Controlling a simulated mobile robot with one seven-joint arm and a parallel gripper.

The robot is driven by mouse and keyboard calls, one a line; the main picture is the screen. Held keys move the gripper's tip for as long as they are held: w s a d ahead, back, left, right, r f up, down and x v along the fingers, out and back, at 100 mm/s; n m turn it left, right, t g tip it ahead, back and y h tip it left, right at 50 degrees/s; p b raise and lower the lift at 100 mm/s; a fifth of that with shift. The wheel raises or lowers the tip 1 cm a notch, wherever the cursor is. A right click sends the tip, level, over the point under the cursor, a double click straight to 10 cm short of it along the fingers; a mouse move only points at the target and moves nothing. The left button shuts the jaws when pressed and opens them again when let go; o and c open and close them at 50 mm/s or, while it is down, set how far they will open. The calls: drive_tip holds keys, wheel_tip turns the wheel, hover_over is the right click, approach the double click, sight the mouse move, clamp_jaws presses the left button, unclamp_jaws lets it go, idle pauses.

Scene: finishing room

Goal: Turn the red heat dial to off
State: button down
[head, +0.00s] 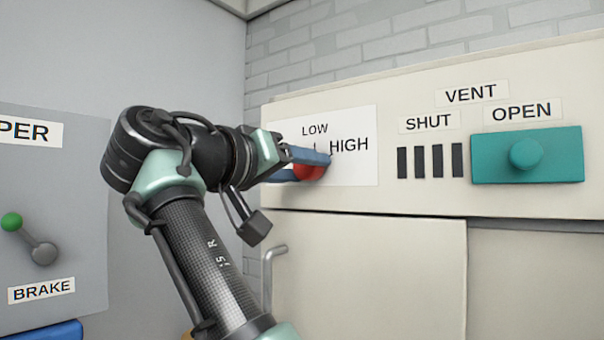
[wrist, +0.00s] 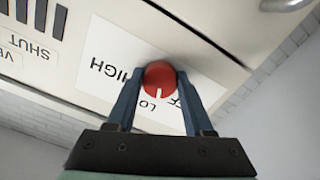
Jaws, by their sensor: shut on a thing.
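The red heat dial (head: 309,173) is on a white label plate (head: 358,165) on the cream panel. In the wrist view, which is upside down, the red dial (wrist: 160,76) sits between the two blue fingers of my gripper (wrist: 158,82). My gripper is shut on the dial, one finger on each side. The dial's white mark points roughly at the partly hidden LOW label. HIGH is clear to one side, and a partly covered label ending in FF lies on the other. In the head view my gripper (head: 312,165) covers the OFF side of the plate.
To the right is a teal vent slider (head: 525,154) with a round knob, at OPEN, beside dark slots (head: 429,161). At the left, a grey panel (head: 60,175) bears a green-tipped brake lever (head: 28,237). A cabinet door with a grey handle (head: 270,270) is below.

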drive_tip(key=n, duration=0.7)
drive_tip(key=shift+r, duration=0.1)
idle(0.5)
drive_tip(key=shift+c, duration=1.4)
unclamp_jaws()
drive_tip(key=shift+s+a+b, duration=0.2)
drive_tip(key=shift+s+b, duration=0.05)
drive_tip(key=shift+b, duration=0.15)
drive_tip(key=b+v, duration=0.7)
drive_tip(key=v, duration=0.5)
drive_tip(key=shift+s, duration=0.25)
